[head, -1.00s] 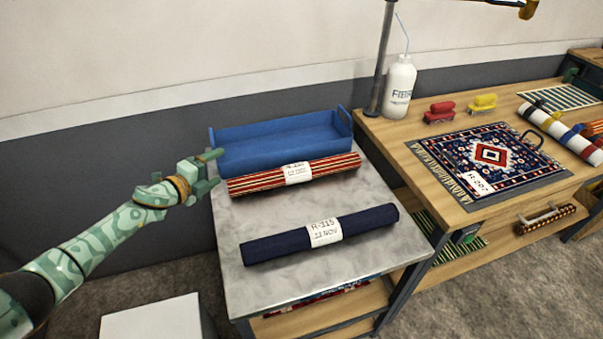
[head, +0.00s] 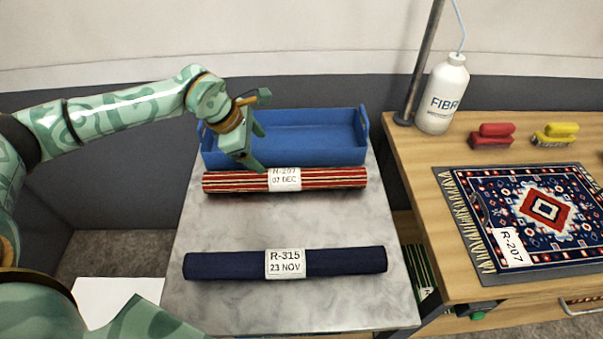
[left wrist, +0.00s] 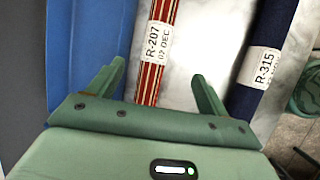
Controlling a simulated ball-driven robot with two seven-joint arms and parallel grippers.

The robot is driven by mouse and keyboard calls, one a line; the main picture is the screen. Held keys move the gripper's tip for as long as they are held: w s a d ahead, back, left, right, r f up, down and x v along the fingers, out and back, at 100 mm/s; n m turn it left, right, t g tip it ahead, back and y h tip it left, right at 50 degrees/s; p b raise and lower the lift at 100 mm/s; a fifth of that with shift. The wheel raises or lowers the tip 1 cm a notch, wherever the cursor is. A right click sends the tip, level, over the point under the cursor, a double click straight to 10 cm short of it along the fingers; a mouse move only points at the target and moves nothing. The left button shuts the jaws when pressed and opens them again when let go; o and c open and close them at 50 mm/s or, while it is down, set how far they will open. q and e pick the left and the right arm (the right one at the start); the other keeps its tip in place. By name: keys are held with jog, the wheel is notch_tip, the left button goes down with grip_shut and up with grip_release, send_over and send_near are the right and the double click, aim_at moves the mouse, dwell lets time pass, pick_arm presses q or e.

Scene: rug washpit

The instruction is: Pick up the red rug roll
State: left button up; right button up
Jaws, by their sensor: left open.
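The red rug roll (head: 335,178) is striped red and cream with a white label, R-207 07 DEC. It lies across the grey marbled table top, just in front of the blue tray. My left gripper (head: 257,150) is over the back left of the table, by the tray's front and above the roll's left half. In the left wrist view the red rug roll (left wrist: 149,83) runs between the two spread fingers of my open left gripper (left wrist: 160,85), with nothing held. Whether a finger touches the roll cannot be told. My right gripper does not show.
A blue tray (head: 315,137) stands behind the roll. A navy roll (head: 345,262) labelled R-315 lies nearer, with bare table between the rolls. A wooden bench (head: 425,215) at the right carries a white bottle (head: 441,97), brushes and a patterned rug (head: 500,205).

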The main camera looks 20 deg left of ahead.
pick_arm(q)
jog(key=b, duration=0.3)
send_near(279, 175)
jog(key=d+f, duration=0.1)
jog(key=w+d+f, duration=0.1)
jog(key=f, duration=0.1)
jog(key=w+d+f, duration=0.1)
jog(key=shift+f, duration=0.25)
jog(key=shift+w+f, duration=0.2)
jog(key=shift+f, duration=0.3)
jog(key=f, duration=0.1)
jog(key=w+f+b, duration=0.1)
jog(key=f, duration=0.3)
jog(key=shift+w+b, duration=0.25)
jog(key=shift+b, duration=0.05)
jog(key=shift+r, duration=0.15)
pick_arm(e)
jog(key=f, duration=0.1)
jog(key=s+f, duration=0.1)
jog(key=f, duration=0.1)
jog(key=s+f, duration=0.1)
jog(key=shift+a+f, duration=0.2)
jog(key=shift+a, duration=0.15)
pick_arm(q)
jog(key=c, duration=1.4)
